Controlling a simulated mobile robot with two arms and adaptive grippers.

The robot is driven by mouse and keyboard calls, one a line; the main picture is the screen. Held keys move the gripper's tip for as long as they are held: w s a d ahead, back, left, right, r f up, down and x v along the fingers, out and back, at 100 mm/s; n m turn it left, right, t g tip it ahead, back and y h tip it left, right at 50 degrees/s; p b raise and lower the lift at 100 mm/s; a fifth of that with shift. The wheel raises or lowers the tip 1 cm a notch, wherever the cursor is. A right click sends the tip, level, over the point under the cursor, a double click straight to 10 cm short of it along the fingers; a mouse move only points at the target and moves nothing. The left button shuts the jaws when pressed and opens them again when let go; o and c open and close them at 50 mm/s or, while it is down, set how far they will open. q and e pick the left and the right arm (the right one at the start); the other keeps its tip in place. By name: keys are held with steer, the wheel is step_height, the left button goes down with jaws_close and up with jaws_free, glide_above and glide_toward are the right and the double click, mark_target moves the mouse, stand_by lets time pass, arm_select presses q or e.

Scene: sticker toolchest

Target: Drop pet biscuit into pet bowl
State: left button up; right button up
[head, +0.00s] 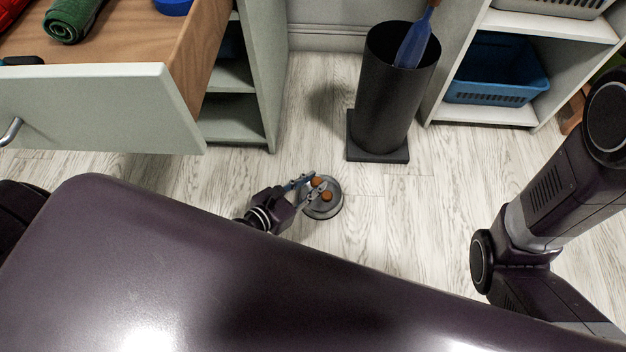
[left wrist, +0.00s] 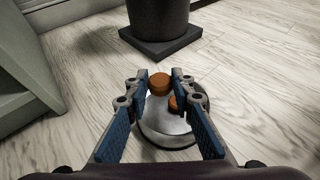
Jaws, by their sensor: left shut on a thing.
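The grey round pet bowl (head: 336,207) stands on the floor; it also shows in the left wrist view (left wrist: 162,126). My left gripper (head: 312,186) is over the bowl, shut on an orange-brown pet biscuit (head: 317,182). In the left wrist view this biscuit (left wrist: 160,84) is between the fingertips (left wrist: 159,78). A second orange-brown biscuit (head: 327,196) appears in the bowl, partly hidden by a finger in the left wrist view (left wrist: 174,103). My right arm shows at the right, but its gripper is out of view.
A black cylindrical bin (head: 385,95) on a square base stands behind the bowl, with a blue-handled item (head: 413,45) in it. An open drawer (head: 95,108) juts out at the left. A shelf with a blue basket (head: 497,75) is at the right. The floor around the bowl is clear.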

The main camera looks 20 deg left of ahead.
arm_select(q)
steer(key=shift+f+b, duration=1.25)
steer(key=shift+f, duration=0.3)
steer(key=o, duration=0.8)
steer(key=v, duration=1.2)
steer(key=shift+r, duration=0.1)
